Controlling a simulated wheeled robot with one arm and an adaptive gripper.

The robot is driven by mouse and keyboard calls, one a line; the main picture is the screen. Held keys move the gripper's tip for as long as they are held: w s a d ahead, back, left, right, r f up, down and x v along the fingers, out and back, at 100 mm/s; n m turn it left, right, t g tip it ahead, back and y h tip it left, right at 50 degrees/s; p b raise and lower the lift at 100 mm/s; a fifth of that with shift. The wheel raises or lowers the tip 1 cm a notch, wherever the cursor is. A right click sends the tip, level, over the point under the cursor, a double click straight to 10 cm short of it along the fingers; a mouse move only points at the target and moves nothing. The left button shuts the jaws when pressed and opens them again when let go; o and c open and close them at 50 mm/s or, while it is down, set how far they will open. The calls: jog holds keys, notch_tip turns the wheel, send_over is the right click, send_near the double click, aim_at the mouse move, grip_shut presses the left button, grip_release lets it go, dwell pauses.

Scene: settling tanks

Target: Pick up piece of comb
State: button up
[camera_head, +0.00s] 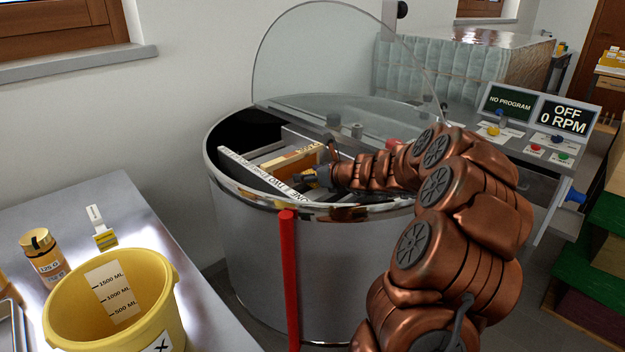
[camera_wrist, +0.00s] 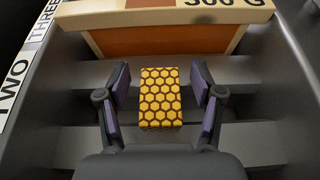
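The piece of comb (camera_wrist: 160,97), a small yellow block with a brown honeycomb pattern, shows in the wrist view between the two fingers of my gripper (camera_wrist: 160,100). The fingers have purple pads and stand apart, with a visible gap on each side of the comb. In the head view my gripper (camera_head: 318,178) reaches inside the open steel drum (camera_head: 300,270). I cannot make out the comb clearly there, as the gripper and frame are in the way.
A wooden frame (camera_wrist: 175,35) marked 300 G lies just beyond the comb. The drum's clear lid (camera_head: 345,55) is raised. A red post (camera_head: 288,280) stands at the drum's front. A yellow bucket (camera_head: 60,325) and a jar (camera_head: 45,258) stand on the left table.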

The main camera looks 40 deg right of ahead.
jog(key=c, duration=1.2)
jog(key=shift+r, duration=0.1)
